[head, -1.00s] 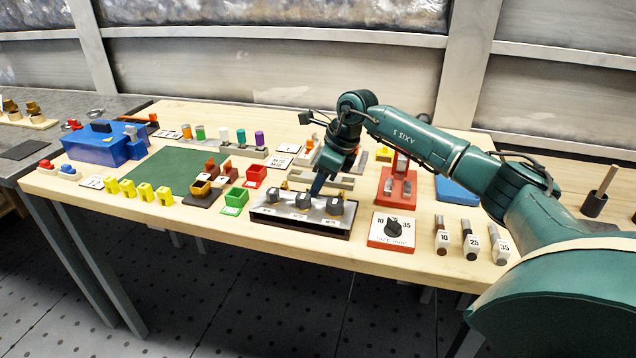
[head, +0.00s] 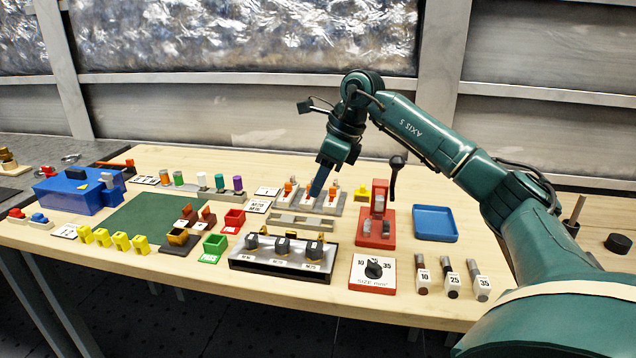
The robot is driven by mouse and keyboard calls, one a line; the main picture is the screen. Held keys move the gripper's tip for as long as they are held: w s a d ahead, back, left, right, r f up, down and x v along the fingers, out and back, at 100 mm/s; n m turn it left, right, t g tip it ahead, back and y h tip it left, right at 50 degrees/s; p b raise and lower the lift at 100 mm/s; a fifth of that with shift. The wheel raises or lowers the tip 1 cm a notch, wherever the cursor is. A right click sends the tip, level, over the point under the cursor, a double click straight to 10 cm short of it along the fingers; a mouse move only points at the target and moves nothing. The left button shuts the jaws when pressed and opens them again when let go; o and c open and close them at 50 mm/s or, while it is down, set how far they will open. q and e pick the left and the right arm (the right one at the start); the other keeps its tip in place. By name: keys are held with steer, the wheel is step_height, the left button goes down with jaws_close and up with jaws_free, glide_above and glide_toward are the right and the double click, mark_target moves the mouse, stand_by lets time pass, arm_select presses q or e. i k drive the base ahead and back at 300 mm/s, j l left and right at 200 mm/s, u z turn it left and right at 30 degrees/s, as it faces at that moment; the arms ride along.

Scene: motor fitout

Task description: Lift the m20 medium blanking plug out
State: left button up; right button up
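My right gripper (head: 317,190) points down with its blue fingers at the row of orange plugs at the back middle of the bench. One orange plug (head: 289,187) stands in a grey block to the left of the fingers, and another (head: 332,194) is just to the right. The middle position is partly hidden by the fingers. I cannot tell whether they are apart or closed on a plug. Labels there are too small to read, so I cannot say which plug is the M20 medium one. My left gripper is not in view.
A tray (head: 240,262) with several dark, labelled parts stands in front. A grey slotted rail (head: 285,219) lies between. To the right are a red lever stand (head: 368,241), a blue tray (head: 436,238) and a size dial (head: 374,285). A green mat (head: 145,215) lies left.

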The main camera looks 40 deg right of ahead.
mark_target(282, 245)
steer(key=k, duration=1)
